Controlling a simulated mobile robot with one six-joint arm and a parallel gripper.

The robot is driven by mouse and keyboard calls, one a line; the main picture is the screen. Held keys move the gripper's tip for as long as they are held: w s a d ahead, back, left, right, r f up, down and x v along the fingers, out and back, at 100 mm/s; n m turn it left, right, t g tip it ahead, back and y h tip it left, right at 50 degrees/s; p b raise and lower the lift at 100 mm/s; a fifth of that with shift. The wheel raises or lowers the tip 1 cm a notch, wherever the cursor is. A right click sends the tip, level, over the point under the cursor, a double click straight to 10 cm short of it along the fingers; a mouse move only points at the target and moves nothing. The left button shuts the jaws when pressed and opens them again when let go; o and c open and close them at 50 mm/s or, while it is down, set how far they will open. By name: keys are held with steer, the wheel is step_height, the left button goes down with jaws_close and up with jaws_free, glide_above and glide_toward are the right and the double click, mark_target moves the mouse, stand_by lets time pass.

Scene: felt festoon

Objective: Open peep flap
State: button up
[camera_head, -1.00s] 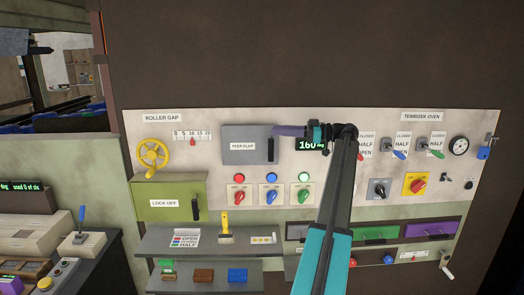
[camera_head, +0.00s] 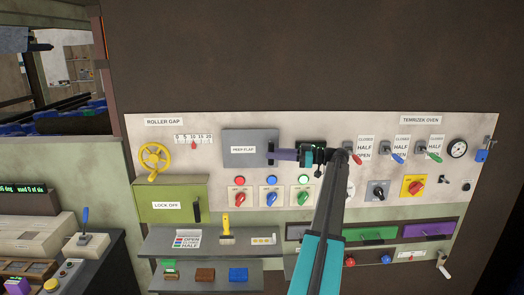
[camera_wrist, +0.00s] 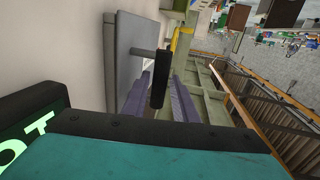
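The peep flap (camera_head: 238,138) is a grey plate with a white label, lying against the wall panel and looking closed. It also shows edge-on in the wrist view (camera_wrist: 122,55). Its black upright bar handle (camera_wrist: 161,78) stands off the plate's right side. My gripper (camera_head: 276,154) has come in from the right, its purple fingers level with the handle. In the wrist view, the fingers (camera_wrist: 158,100) are apart, with the handle between them. A gap shows beside the handle, so the gripper is open. The handle is partly hidden by the fingers in the head view.
A yellow handwheel (camera_head: 155,158) and a green lock-off cover (camera_head: 165,205) are to the left. Lit buttons and rotary switches (camera_head: 271,197) sit below the flap. Levers (camera_head: 393,152) are to the right. A shelf (camera_head: 185,250) juts out underneath.

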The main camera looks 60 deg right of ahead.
mark_target(251, 152)
steer(key=shift+p+x, duration=1)
steer(key=shift+x, duration=1.55)
jaws_close()
